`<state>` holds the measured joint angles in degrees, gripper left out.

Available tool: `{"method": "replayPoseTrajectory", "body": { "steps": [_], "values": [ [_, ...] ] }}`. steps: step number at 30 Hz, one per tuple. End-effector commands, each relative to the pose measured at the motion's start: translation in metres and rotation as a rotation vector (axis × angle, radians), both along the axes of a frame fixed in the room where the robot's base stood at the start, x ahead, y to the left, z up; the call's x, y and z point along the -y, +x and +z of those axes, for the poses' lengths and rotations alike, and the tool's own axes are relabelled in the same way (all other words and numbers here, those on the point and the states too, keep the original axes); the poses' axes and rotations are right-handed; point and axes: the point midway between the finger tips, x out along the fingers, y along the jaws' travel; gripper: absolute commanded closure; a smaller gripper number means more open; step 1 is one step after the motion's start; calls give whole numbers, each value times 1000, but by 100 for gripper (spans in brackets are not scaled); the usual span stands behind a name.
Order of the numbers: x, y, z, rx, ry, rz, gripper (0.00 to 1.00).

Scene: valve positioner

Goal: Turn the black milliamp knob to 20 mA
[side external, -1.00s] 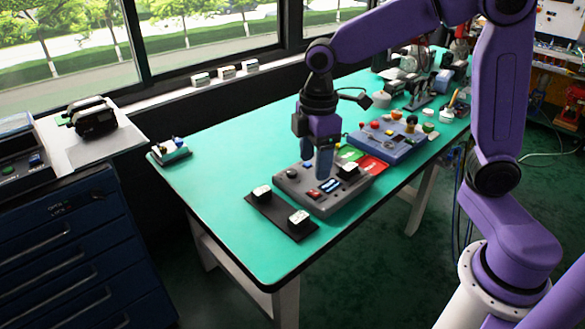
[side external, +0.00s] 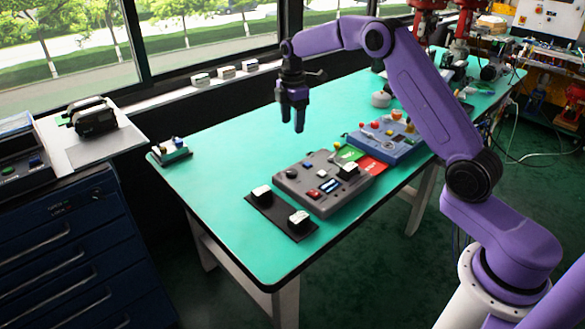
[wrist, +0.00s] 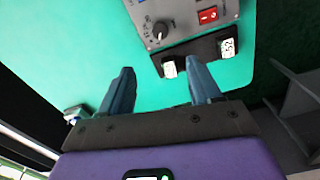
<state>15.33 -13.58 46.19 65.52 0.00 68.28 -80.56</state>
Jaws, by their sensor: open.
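The black knob (wrist: 160,29) sits on the grey box (wrist: 178,12) at the top of the wrist view, with a light pointer line and scale marks around it. The scale is too small to read. In the side external view the knob (side external: 292,173) is at the left end of the grey box (side external: 325,207). My gripper (side external: 292,122) is open and empty, raised above the table behind the box and apart from the knob. In the wrist view its two fingers (wrist: 161,75) are spread wide with nothing between them.
A black plate (side external: 279,214) with two white-topped blocks (side external: 261,192) (side external: 299,218) lies against the box's front-left side. A blue panel (side external: 385,152) and green (side external: 350,153) and red (side external: 374,166) cards lie right of it.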

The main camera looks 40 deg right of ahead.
Motion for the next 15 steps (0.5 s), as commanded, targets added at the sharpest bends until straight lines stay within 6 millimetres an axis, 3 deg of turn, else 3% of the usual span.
{"method": "replayPoseTrajectory", "body": {
  "steps": [5, 15],
  "values": [
    [0, -1, -20, -4, 0, 0, 37],
    [0, -1, -84, -4, 0, -1, 37]
  ]
}}
